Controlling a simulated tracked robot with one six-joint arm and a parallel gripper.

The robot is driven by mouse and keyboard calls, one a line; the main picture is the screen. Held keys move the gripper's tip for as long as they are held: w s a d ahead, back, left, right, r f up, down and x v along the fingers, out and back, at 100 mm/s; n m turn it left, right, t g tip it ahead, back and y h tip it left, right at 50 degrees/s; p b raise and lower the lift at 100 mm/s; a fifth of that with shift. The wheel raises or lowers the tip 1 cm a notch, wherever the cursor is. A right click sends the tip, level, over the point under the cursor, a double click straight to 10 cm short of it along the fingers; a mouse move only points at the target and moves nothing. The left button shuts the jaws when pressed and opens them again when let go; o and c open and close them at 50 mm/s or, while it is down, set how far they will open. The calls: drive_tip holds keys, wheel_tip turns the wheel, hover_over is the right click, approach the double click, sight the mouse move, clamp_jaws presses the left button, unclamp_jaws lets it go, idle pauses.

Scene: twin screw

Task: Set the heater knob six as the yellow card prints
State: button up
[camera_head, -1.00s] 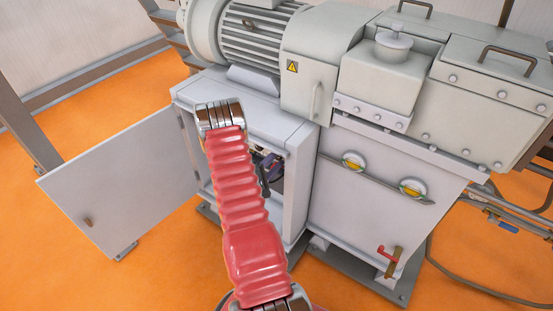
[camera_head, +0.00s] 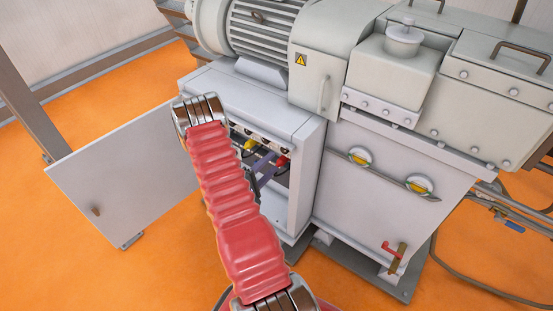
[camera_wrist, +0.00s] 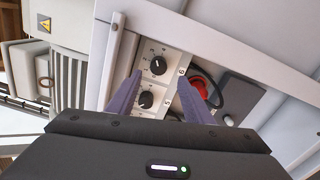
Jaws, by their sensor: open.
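In the wrist view, a round black knob (camera_wrist: 158,65) sits on a white plate with dial marks, beside a label reading 6. A second black knob (camera_wrist: 146,99) sits below it, beside a label reading 5. My gripper (camera_wrist: 161,77) is open and empty. Its two purple fingers point at the panel, and knob six shows between and slightly beyond their tips; I cannot tell whether they touch it. In the head view, my gripper (camera_head: 265,178) is partly hidden by my red arm at the cabinet opening. I cannot make out the yellow card.
The grey cabinet (camera_head: 306,178) stands open, its door (camera_head: 125,180) swung out left. A red round part (camera_wrist: 198,88) and a grey box (camera_wrist: 240,97) lie right of the knobs. Yellow and red parts show inside the cabinet. Orange floor is free in front.

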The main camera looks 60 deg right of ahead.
drive_tip(key=a, duration=0.5)
drive_tip(key=shift+w+a, duration=0.25)
drive_tip(key=shift+w, duration=0.15)
drive_tip(key=shift+r, duration=0.1)
drive_tip(key=s+a+r+m+g+y, duration=0.1)
drive_tip(key=a+r+m+g+y, duration=0.15)
drive_tip(key=a+r, duration=0.45)
drive_tip(key=s+a+r+m+g+y, duration=0.1)
drive_tip(key=a+r+m+g+y, duration=0.15)
drive_tip(key=r, duration=0.85)
drive_tip(key=a+r+n+t+y, duration=0.1)
drive_tip(key=a+r+t+y, duration=0.3)
drive_tip(key=a, duration=0.7)
drive_tip(key=a+r+n+t+y, duration=0.2)
drive_tip(key=a+r+t+y, duration=0.2)
drive_tip(key=a, duration=0.8)
drive_tip(key=a+r+n+t+y, duration=0.1)
drive_tip(key=a+r+t+y, duration=0.3)
drive_tip(key=a+r, duration=0.3)
drive_tip(key=a+t, duration=0.1)
drive_tip(key=a, duration=0.4)
drive_tip(key=shift+a+r+n+y, duration=0.15)
drive_tip(key=shift+r+n+y, duration=0.15)
drive_tip(key=shift+y, duration=0.1)
